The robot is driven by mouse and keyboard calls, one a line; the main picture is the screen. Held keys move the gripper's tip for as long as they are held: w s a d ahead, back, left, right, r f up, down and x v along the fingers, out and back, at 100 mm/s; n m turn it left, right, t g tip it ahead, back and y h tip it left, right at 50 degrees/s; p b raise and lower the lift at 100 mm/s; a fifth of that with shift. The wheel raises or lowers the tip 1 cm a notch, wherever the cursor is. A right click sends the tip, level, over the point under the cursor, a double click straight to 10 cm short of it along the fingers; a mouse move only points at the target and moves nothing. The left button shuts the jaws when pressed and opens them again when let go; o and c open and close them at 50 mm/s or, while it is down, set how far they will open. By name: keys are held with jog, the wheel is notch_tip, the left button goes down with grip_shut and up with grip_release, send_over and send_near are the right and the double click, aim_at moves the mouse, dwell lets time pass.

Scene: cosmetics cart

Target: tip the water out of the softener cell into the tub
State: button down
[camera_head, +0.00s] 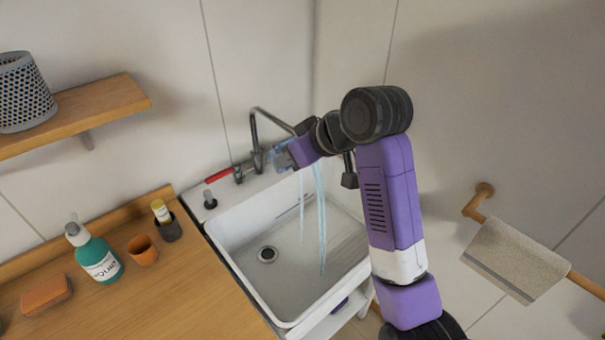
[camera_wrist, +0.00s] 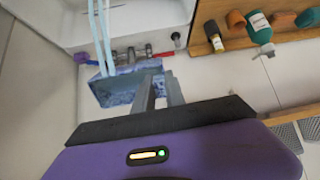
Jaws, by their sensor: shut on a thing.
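The softener cell (camera_wrist: 122,88) is a pale blue, speckled box. In the wrist view my gripper (camera_wrist: 160,84) is shut on its edge. In the head view the cell (camera_head: 281,158) is small and partly hidden by my gripper (camera_head: 291,155), which holds it above the back of the tub. The cell looks tilted, but its exact angle is unclear. Pale blue streams of water (camera_head: 321,220) fall from beside it into the white tub (camera_head: 232,262). The streams also show at the cell's edge in the wrist view (camera_wrist: 98,30). The water left inside is hidden.
A metal faucet (camera_head: 256,158) with a red handle (camera_head: 219,175) stands behind the tub. The wooden counter at left holds a teal bottle (camera_head: 97,254), an orange cup (camera_head: 143,250), a dark holder (camera_head: 169,229) and a soap bar (camera_head: 46,295). A towel (camera_head: 513,259) hangs at right.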

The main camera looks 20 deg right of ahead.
jog(key=shift+t+y+b, duration=0.3)
jog(key=shift+t, duration=0.4)
dwell(0.5)
jog(key=shift+f+t+y+b, duration=0.1)
jog(key=shift+t+y+b, duration=0.45)
jog(key=shift+b, duration=1.9)
jog(key=shift+t+h, duration=0.25)
jog(key=shift+t, duration=0.1)
jog(key=shift+d+b, duration=0.2)
jog(key=shift+b, duration=0.55)
jog(key=b, duration=0.2)
jog(key=d+t+b, duration=0.1)
jog(key=b, duration=0.1)
jog(key=shift+w+d+r+t+y, duration=0.1)
jog(key=shift+w+r+t+y, duration=0.1)
jog(key=shift+t+y, duration=0.15)
jog(key=shift+s+d+b, duration=0.1)
jog(key=shift+s+b, duration=0.05)
jog(key=shift+b, duration=0.55)
